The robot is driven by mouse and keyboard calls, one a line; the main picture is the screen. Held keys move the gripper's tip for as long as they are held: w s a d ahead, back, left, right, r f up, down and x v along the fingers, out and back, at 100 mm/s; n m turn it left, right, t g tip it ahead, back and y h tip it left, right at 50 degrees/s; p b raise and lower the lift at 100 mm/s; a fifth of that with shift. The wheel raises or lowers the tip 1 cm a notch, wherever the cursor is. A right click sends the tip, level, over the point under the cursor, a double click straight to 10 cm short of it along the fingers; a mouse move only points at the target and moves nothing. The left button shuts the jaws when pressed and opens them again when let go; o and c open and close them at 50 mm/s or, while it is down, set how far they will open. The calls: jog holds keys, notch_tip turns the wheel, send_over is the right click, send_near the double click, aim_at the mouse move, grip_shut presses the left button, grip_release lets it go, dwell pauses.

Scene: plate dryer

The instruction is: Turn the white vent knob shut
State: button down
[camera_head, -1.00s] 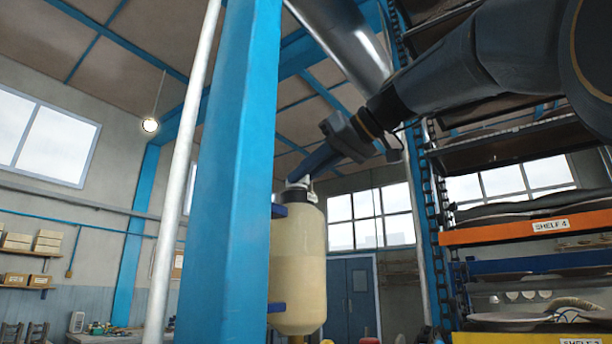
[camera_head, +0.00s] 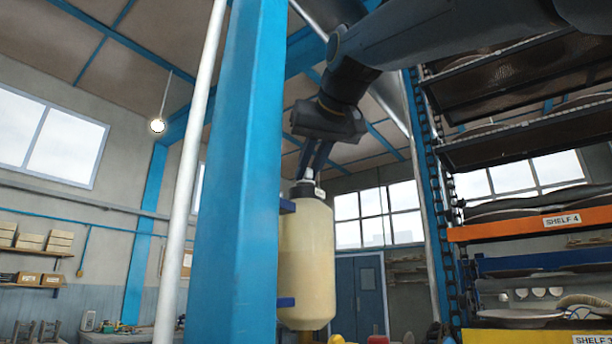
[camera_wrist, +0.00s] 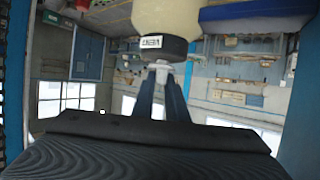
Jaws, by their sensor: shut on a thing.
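The white vent knob (camera_wrist: 160,66) sits on the black cap (camera_wrist: 152,48) of a cream tank. In the head view the knob (camera_head: 308,174) is a small pale piece at the tank's top. My gripper (camera_head: 311,168) comes down from above with its two dark fingers on either side of the knob. In the wrist view, which looks upside down, the fingers (camera_wrist: 162,76) are closed on the knob. The cap carries a small white label; its lettering is too small to read surely. The fingers hide part of the knob.
The cream tank (camera_head: 307,265) is fixed to a blue post (camera_head: 240,180) by blue brackets. A white pipe (camera_head: 183,200) runs left of the post. A rack with an orange shelf (camera_head: 530,227) of plates stands at the right, close to my arm.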

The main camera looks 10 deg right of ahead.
jog(key=shift+a+m+h, duration=0.1)
jog(key=shift+m+h, duration=0.3)
jog(key=shift+h, duration=0.1)
jog(key=c, duration=1.8)
grip_release()
jog(key=shift+o, duration=0.2)
jog(key=shift+s, duration=0.1)
jog(key=b+v, duration=0.3)
jog(key=v, duration=0.4)
jog(key=shift+s+b, duration=0.25)
jog(key=shift+b, duration=0.1)
jog(key=shift+r, duration=0.1)
